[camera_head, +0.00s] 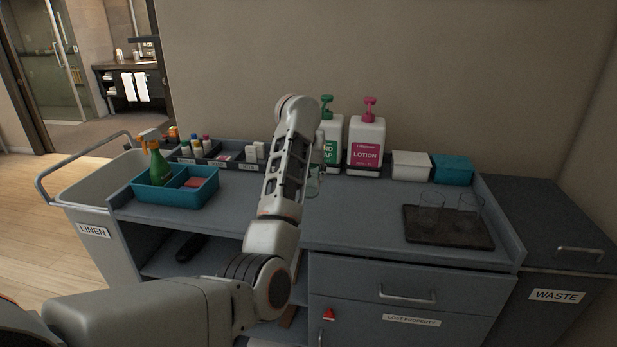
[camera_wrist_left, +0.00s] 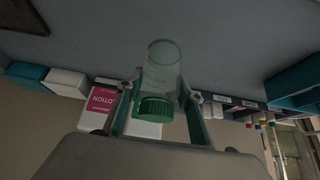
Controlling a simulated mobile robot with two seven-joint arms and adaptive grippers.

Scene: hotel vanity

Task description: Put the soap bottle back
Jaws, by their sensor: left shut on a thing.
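A clear bottle with a ribbed green cap (camera_wrist_left: 155,106) is between the fingers of my left gripper (camera_wrist_left: 160,113) in the left wrist view, which is upside down. The gripper is shut on it. In the head view my arm hides most of the gripper; a sliver of the clear bottle (camera_head: 313,187) shows right of the arm. Whether it touches the counter I cannot tell. Behind it stands a white pump bottle with a green label reading partly "AP" (camera_head: 331,150), partly hidden by my arm. My right gripper is not in view.
A pink-labelled lotion bottle (camera_head: 366,143) stands beside the green-labelled one. White (camera_head: 411,165) and teal (camera_head: 453,169) boxes are to the right. A dark tray (camera_head: 450,238) holds glasses. A blue caddy (camera_head: 150,196) with a spray bottle is at left. The counter (camera_head: 355,215) is clear in the middle.

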